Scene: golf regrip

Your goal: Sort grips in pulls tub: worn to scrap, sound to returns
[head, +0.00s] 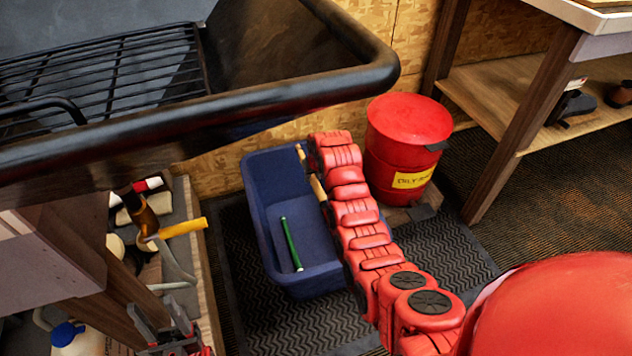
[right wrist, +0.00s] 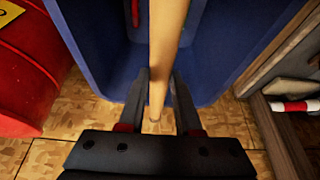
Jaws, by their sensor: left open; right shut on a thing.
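A deep blue tub (head: 270,175) stands on the floor mat, and its wall also shows in the right wrist view (right wrist: 90,45). A thin green grip (head: 290,243) lies on its bottom. A tan grip (head: 318,188) shows at the tub's right side, partly hidden by my right arm. In the right wrist view, my right gripper (right wrist: 158,88) is shut on this tan grip (right wrist: 168,45), which runs lengthwise between the fingers, over the tub's edge. My right fingers are hidden by the arm in the head view. My left gripper (head: 172,335) is open and empty at the lower left, outside the tub.
A red lidded drum (head: 400,150) with a yellow label stands right of the tub. A bench with a shelf (head: 510,85) is at the right. A shelf at the left holds a red-and-white item (head: 150,185) and a yellow-handled tool (head: 182,228). A dark rack (head: 190,110) overhangs the upper left.

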